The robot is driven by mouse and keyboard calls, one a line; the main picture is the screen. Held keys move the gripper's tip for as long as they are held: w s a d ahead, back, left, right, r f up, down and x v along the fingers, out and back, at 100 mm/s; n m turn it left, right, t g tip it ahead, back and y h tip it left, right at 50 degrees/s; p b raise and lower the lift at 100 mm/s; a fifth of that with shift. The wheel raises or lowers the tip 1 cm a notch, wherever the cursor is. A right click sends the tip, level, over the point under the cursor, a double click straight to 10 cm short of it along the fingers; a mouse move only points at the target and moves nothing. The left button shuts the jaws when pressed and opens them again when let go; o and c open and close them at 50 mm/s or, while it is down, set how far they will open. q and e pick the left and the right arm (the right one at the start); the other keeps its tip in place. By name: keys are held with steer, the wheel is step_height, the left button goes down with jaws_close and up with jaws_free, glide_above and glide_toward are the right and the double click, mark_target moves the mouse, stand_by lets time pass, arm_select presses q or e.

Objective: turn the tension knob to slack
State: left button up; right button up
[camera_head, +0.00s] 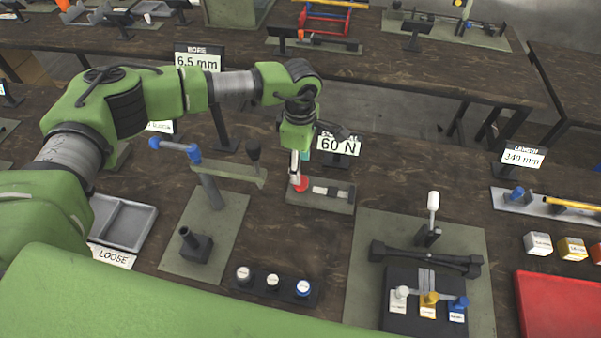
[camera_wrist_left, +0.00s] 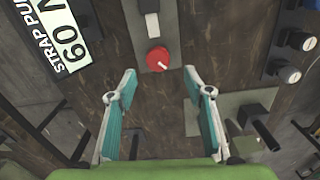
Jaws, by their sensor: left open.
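The tension knob is a red round knob (camera_head: 301,183) at the left end of a grey base plate (camera_head: 318,202) behind the middle of the bench. It also shows in the left wrist view as a red disc (camera_wrist_left: 157,58) with a small white mark near its lower edge. My left gripper (camera_head: 297,172) points down over the knob in the head view. In the left wrist view its teal fingers (camera_wrist_left: 159,73) are open and empty, with the knob just past the gap between the tips. I cannot tell the exact height between tips and knob. My right gripper is not in view.
A "60 N" sign (camera_head: 340,144) stands close behind the knob. A lever press (camera_head: 225,171) with blue and black handles stands to the left. A rack of several round caps (camera_head: 272,281) lies in front. A fixture with a white-tipped lever (camera_head: 433,203) stands to the right.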

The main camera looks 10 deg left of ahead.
arm_select(q)
steer(key=f, duration=0.2)
steer(key=f+p, duration=0.1)
steer(key=f, duration=0.3)
steer(key=shift+w+p, duration=0.25)
steer(key=shift+p, duration=0.05)
steer(key=shift+f, duration=0.45)
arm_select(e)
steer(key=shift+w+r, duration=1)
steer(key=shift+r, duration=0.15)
arm_select(q)
steer(key=shift+f, duration=0.1)
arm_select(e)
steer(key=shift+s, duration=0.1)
arm_select(q)
steer(key=c, duration=1.1)
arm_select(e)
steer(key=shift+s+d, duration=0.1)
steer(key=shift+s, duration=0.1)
